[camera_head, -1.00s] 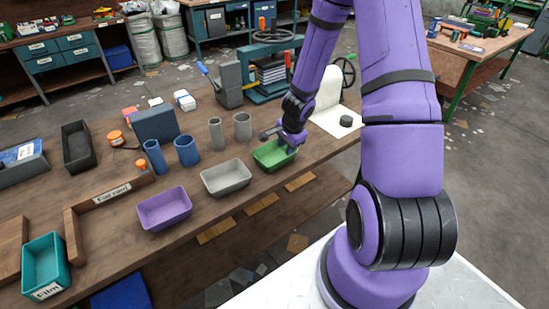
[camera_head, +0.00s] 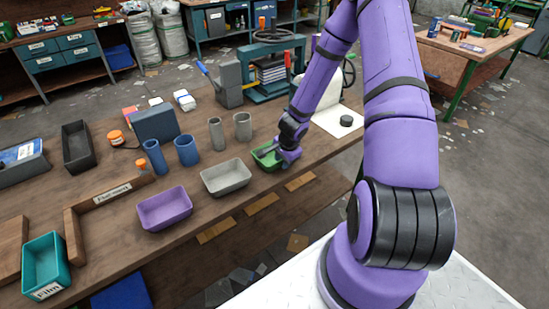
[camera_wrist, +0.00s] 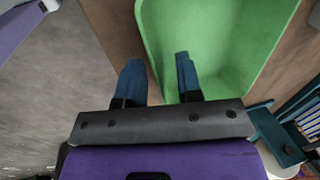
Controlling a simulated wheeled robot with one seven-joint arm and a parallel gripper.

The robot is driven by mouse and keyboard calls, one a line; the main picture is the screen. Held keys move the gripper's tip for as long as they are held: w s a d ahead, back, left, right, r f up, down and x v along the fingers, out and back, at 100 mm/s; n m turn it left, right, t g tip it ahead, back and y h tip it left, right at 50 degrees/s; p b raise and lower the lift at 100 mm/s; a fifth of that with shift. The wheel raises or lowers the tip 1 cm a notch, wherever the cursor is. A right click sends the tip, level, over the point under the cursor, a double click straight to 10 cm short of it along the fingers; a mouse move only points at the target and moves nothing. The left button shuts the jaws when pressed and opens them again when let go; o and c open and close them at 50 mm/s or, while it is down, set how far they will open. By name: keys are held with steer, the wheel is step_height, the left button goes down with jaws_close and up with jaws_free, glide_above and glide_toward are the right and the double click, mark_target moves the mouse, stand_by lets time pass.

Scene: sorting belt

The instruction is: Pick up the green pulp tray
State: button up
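The green pulp tray (camera_head: 260,155) sits on the wooden bench at its front right, to the right of a grey tray (camera_head: 226,178). My gripper (camera_head: 279,163) is low at the tray's right side and hides part of it. In the wrist view the green tray (camera_wrist: 225,35) fills the upper middle and right. There my gripper (camera_wrist: 158,64) has its two blue fingers apart, with the tray's side wall between them. One finger lies outside the wall and the other over the tray's inside. Contact with the wall cannot be told.
A purple tray (camera_head: 165,208) and a teal tray (camera_head: 43,266) stand to the left. Grey cylinders (camera_head: 243,126) and blue cups (camera_head: 187,150) stand behind the trays. A green press (camera_head: 275,72) is at the back. Bench front edge is close.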

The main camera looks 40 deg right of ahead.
steer(key=shift+w+f, duration=0.1)
steer(key=shift+f, duration=0.15)
jaws_close()
steer(key=shift+r, duration=0.15)
